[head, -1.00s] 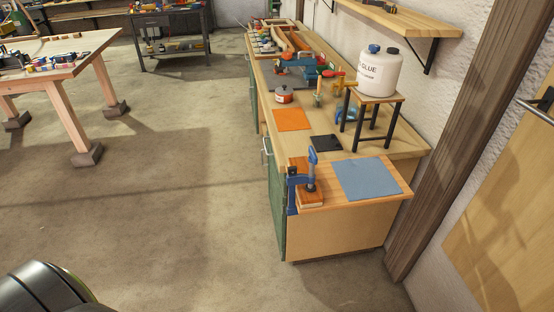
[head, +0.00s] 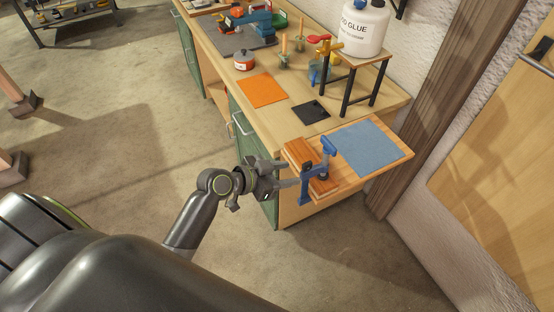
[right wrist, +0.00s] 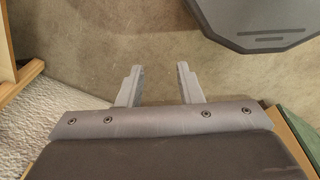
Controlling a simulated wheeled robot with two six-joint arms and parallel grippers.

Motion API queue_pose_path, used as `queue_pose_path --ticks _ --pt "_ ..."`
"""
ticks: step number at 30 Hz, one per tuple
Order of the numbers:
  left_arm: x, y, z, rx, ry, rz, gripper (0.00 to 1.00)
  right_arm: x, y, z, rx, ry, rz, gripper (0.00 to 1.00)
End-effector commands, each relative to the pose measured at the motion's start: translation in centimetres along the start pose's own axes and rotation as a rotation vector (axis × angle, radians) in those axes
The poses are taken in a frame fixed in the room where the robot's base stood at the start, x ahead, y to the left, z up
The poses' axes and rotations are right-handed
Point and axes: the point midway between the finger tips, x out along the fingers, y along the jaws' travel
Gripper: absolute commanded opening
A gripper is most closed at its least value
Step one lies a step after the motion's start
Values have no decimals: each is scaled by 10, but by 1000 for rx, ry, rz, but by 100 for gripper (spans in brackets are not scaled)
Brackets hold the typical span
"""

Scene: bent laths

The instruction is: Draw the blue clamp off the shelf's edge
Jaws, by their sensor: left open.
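The blue clamp (head: 305,188) sits on the front left edge of the wooden shelf (head: 386,168), at the end of the bench. Its upright handle (head: 328,146) stands above a wooden block (head: 298,152) on the shelf. My left gripper (head: 297,174) comes in from the left, its fingers open and pointing at the clamp's frame. The fingertips are close to the clamp; I cannot tell whether they touch it. My right gripper (right wrist: 159,78) shows in the right wrist view, open and empty above the floor.
A blue-grey mat (head: 368,148) lies on the shelf right of the clamp. Behind are a black square (head: 311,112), an orange sheet (head: 262,90) and a stool (head: 366,66) bearing a glue jug (head: 363,30).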

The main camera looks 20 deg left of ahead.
Motion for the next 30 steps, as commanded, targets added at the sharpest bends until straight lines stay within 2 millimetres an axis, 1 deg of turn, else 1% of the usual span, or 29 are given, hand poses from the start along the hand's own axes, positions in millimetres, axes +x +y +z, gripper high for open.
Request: queue_pose_path --ticks 2,5,9,12,17,21,24,30 --pt "2 1 -3 5 7 5 44 1 2 0 -1 0 2 33" --pt "11 1 -2 3 8 4 44 5 10 0 -6 0 13 33" --pt "30 1 -1 2 8 4 44 12 22 1 -12 0 27 33" --pt "45 1 -1 2 8 4 44 18 26 2 -14 0 32 33" --pt "67 1 0 3 7 3 44 29 22 3 -12 0 29 33" --pt "80 1 -1 3 7 3 44 35 10 4 -6 0 15 33" --pt "86 1 -1 3 4 2 44 38 4 4 -4 0 8 33" --pt "90 1 -3 3 5 2 44 38 6 4 -5 0 10 33"
